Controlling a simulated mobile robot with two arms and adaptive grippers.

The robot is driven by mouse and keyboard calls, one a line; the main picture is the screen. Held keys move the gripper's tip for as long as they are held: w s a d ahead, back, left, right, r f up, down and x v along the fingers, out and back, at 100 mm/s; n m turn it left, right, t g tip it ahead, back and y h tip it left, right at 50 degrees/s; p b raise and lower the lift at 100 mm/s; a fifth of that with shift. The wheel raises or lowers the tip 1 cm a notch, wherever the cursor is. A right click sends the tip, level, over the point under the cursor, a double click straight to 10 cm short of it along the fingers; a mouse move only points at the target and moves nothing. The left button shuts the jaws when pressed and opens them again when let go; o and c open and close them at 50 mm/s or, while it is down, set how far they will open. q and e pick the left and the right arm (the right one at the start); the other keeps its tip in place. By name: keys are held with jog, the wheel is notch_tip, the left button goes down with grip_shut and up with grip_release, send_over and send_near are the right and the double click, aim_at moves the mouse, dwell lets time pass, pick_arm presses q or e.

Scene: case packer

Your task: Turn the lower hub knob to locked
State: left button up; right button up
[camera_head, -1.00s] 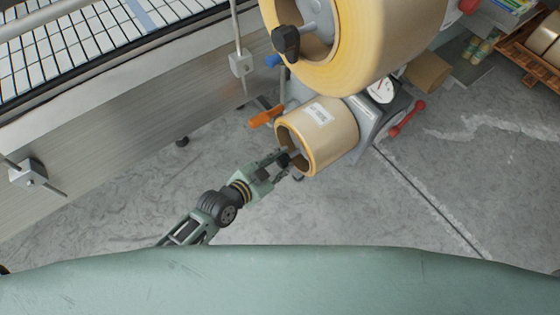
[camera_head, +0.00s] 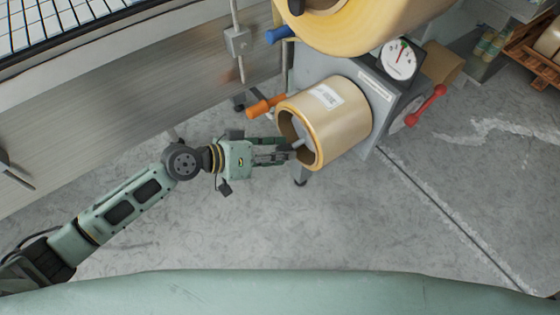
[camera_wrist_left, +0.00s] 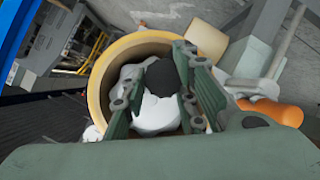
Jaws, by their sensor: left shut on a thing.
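The lower tape roll (camera_head: 340,118) sits on its hub on the grey machine, with its open core facing left. My left gripper (camera_head: 287,151) reaches into the mouth of that core from the left. In the left wrist view the dark lower hub knob (camera_wrist_left: 161,74) lies between the two fingers, in front of the pale hub (camera_wrist_left: 155,114) inside the roll's ring (camera_wrist_left: 98,88). My left gripper is shut on the knob. In the head view the fingers and the core's rim mostly hide the knob. My right gripper is not in view.
The larger upper roll (camera_head: 385,28) hangs just above. An orange handle (camera_head: 265,107) sticks out close above the gripper. A dial gauge (camera_head: 399,58) and red lever (camera_head: 427,105) are at the right. A conveyor side (camera_head: 130,105) runs along the left. The floor below is clear.

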pick_arm(q)
jog(key=n+g+h+b, duration=0.1)
jog(key=b, duration=0.1)
jog(key=shift+s+f+b, duration=0.15)
jog(key=shift+b, duration=0.2)
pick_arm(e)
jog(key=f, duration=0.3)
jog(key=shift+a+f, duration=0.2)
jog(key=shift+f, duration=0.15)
pick_arm(q)
jog(key=shift+d, duration=0.1)
jog(key=o, duration=1)
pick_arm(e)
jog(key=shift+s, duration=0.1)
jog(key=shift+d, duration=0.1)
